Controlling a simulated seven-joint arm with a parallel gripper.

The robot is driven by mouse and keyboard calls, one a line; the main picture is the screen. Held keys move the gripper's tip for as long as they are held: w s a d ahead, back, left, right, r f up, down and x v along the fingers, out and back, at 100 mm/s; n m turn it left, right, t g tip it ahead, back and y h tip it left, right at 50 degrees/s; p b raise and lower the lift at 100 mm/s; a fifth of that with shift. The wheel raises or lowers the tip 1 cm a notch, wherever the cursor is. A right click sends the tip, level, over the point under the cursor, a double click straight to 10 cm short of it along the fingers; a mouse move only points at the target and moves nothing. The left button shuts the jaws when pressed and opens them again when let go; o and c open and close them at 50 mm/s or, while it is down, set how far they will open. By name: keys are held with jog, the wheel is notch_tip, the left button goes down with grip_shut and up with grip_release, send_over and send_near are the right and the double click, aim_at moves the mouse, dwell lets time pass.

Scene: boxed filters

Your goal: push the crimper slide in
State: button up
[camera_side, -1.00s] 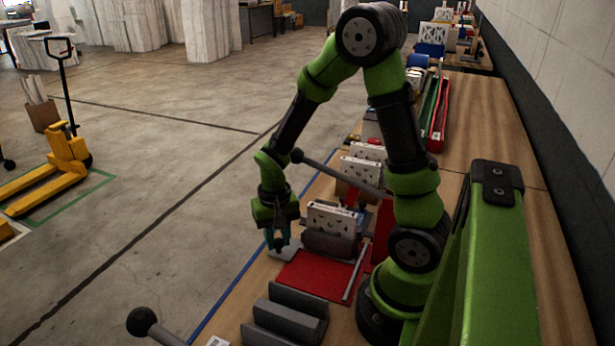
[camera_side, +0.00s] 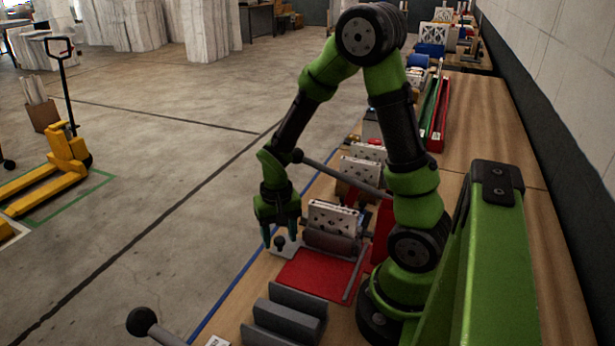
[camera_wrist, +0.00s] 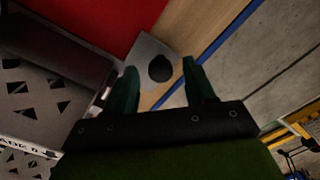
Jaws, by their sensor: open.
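The crimper slide (camera_side: 291,249) is a grey plate with a small dark upright knob (camera_side: 280,243) at its outer end, by the table's left edge. In the wrist view the knob (camera_wrist: 160,68) shows as a round black top on the grey plate (camera_wrist: 150,47). My gripper (camera_side: 279,232) is open, its two fingers pointing down just above and to either side of the knob, holding nothing. Contact with the knob cannot be told. The crimper's perforated pale body (camera_side: 333,217) stands right of the gripper. The slide's inner end is hidden.
A red mat (camera_side: 312,276) lies in front of the crimper, and a grey channelled block (camera_side: 285,313) sits nearer the camera. A long lever with a ball end (camera_side: 297,156) rises behind my gripper. Open floor lies left of the table.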

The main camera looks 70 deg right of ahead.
jog(key=a, duration=0.7)
jog(key=shift+a, duration=0.2)
notch_tip(320, 180, up, 17)
jog(key=d+r+t, duration=0.1)
jog(key=d+r, duration=0.2)
jog(key=d, duration=0.3)
jog(key=d+r+t+h, duration=0.1)
jog(key=d+r, duration=0.3)
jog(key=d, duration=0.3)
jog(key=d+r+m+t+h, duration=0.1)
jog(key=d+r+t, duration=0.1)
jog(key=d, duration=0.5)
jog(key=shift+w+r, duration=0.35)
jog(key=shift+r, duration=0.5)
jog(key=a+f+n+g+y, duration=0.1)
jog(key=a+f+g, duration=0.1)
jog(key=a+f, duration=0.55)
jog(key=a+f+g+y, duration=0.15)
jog(key=a+f, duration=0.25)
jog(key=a, duration=0.7)
jog(key=shift+g+h, duration=0.25)
jog(key=f, duration=1.6)
jog(key=shift+s+d+f, duration=0.1)
jog(key=shift+s, duration=0.25)
